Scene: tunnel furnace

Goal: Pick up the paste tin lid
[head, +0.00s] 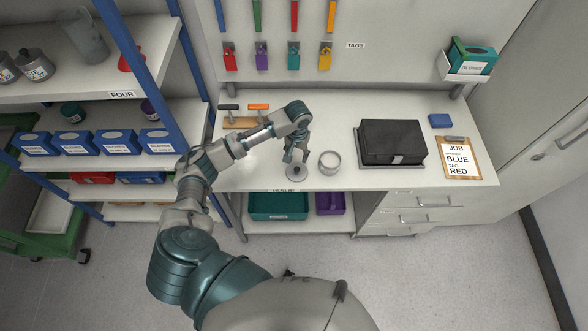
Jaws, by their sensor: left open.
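The paste tin lid (297,175) looks like a small round grey disc lying on the workbench near its front edge. An open, round metal tin (330,163) stands just right of it. My left gripper (295,160) points down directly above the lid, with its fingers apart and nothing seen between them. The fingers hide part of the lid, and I cannot tell whether they touch it. My right gripper does not show.
A wooden rack (243,122) with tools sits at the back left. Coloured tags (262,57) hang above. Blue-posted shelving (110,97) stands left.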

